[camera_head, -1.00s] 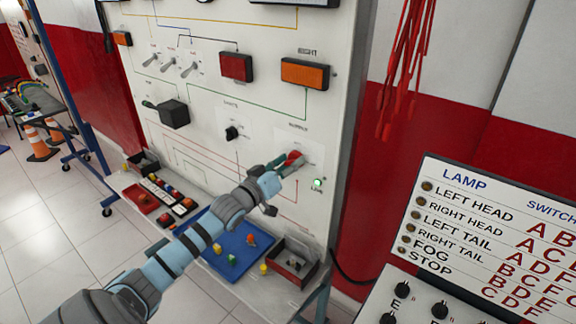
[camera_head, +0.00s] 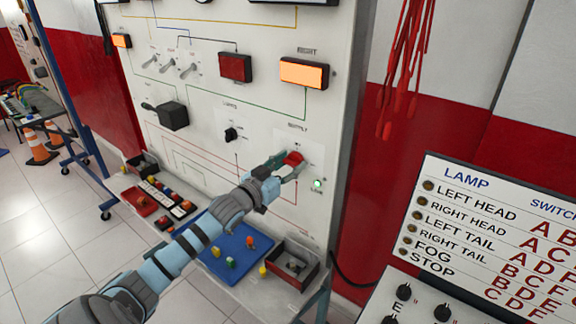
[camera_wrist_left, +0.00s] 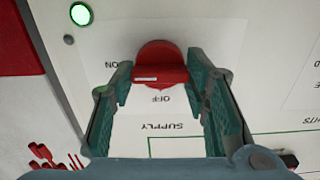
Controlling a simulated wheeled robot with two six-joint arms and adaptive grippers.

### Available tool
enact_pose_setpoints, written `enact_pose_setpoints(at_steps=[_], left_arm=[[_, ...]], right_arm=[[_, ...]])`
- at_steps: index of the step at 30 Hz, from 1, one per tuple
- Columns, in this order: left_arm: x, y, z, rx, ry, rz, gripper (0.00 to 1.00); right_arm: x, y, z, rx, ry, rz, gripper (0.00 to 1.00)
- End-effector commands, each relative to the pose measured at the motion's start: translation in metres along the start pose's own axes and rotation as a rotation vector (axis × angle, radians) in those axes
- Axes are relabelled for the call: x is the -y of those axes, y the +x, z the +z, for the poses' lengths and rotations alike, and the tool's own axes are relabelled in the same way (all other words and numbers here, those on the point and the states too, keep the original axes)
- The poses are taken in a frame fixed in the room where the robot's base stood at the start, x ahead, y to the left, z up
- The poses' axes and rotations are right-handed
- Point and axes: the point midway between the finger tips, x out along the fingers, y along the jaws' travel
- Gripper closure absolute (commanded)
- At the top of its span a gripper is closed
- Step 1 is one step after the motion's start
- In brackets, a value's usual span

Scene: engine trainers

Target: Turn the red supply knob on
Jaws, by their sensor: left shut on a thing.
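The red supply knob (camera_head: 293,158) sits on the white panel, under the SUPPLY label. In the left wrist view the knob (camera_wrist_left: 160,58) appears upside down, with ON at its left and OFF below it. Its bar lies level across that picture, and a white mark on the bar is at the left end, the ON side. My left gripper (camera_head: 286,168) is at the knob, with its green fingers on both sides of the bar, shut on it. The green lamp (camera_head: 317,184) beside the knob is lit, and shows in the wrist view (camera_wrist_left: 81,14). My right gripper is not in view.
Above are a black lights knob (camera_head: 232,134), a black box with a lever (camera_head: 173,114) and toggle switches (camera_head: 168,66). The right orange lamp (camera_head: 304,72) glows. A blue tray (camera_head: 244,238) and a bin (camera_head: 290,263) lie on the shelf below.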

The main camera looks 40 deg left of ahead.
Motion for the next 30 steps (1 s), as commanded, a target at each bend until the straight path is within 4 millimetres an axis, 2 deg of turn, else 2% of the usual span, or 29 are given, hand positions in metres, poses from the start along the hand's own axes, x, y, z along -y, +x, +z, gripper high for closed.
enact_pose_setpoints(at_steps=[7,8,12,20,23,26,30], left_arm=[[0.001,0.0,0.002,0.005,0.001,-0.002,0.86],[0.001,0.0,0.002,0.005,0.001,-0.002,0.56],[0.001,0.0,0.001,0.003,0.001,-0.002,0.38],[0.001,0.0,0.0,0.002,0.001,-0.001,0.38],[0.001,0.0,-0.007,0.0,0.002,0.0,0.38],[0.001,0.0,-0.028,-0.002,0.005,0.0,0.38],[0.002,0.001,-0.065,-0.002,0.005,0.0,0.38]], right_arm=[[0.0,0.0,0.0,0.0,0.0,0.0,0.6],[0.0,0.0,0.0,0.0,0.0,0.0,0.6],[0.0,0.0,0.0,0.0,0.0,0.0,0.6],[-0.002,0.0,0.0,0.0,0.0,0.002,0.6],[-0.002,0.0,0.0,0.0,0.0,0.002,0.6],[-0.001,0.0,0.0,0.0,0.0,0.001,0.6],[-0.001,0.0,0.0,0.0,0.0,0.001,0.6]])
